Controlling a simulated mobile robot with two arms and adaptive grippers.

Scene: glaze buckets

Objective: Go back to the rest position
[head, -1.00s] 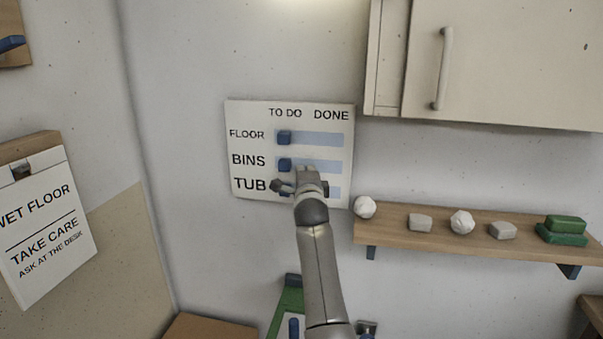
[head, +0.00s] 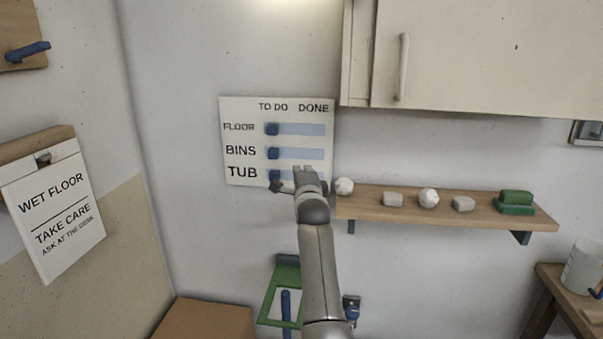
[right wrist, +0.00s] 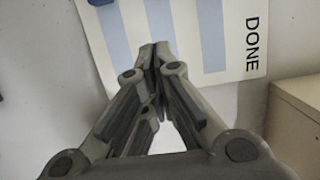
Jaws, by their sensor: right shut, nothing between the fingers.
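My right gripper (head: 303,177) is in front of the lower edge of the white TO DO / DONE board (head: 241,111) on the wall. It is shut with nothing between its fingers, and the fingertips meet in the right wrist view (right wrist: 155,52). The board has rows FLOOR, BINS and TUB with pale blue tracks. The FLOOR block (head: 272,129), BINS block (head: 273,154) and TUB block (head: 274,175) are dark blue and sit at the TO DO end. The gripper hides part of the TUB track. My left gripper is out of view.
A wooden shelf (head: 375,209) with white lumps, grey blocks and a green block (head: 516,198) is right of the gripper. A wall cabinet (head: 460,55) hangs above. A WET FLOOR sign (head: 55,215) hangs at left. A green frame (head: 268,303) is below, and a white mug (head: 583,268) stands at far right.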

